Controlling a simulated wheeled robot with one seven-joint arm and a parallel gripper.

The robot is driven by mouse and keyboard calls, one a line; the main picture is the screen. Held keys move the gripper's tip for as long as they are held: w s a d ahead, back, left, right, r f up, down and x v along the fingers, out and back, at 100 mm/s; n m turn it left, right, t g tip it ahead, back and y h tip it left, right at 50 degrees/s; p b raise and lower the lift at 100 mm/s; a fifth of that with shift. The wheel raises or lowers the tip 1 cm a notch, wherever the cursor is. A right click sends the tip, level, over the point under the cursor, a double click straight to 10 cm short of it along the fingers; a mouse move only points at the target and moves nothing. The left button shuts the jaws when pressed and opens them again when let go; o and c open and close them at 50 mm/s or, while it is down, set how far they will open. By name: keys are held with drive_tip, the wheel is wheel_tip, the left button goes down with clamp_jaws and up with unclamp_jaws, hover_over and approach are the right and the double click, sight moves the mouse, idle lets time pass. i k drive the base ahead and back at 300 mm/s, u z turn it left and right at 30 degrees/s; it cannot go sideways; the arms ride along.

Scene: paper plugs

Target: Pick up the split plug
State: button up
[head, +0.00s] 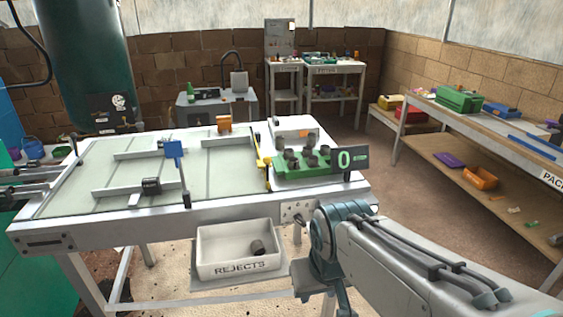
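A dark grey plug (151,186) lies on the pale green table surface, against a light metal rail. Several more dark plugs (292,160) stand in a green tray (290,176) at the table's right end. Another dark plug (257,248) lies in the white REJECTS bin (222,248) below the table's front edge. I cannot tell at this size which plug is split. My arm comes in from the lower right and bends at a teal joint in front of the table. My gripper's fingertips do not show.
Metal rails, a blue post (174,150) and an orange block (224,124) stand on the table. A yellow part (264,166) and a dark sign reading 0 (346,160) flank the green tray. Another bench (500,132) runs along the right. Floor between is clear.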

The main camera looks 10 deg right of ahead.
sight(293, 162)
drive_tip(key=k, duration=0.45)
drive_tip(key=z, duration=1.25)
drive_tip(key=i, duration=1.4)
drive_tip(key=u, duration=0.9)
drive_tip(key=i, duration=0.4)
drive_tip(key=u, duration=0.4)
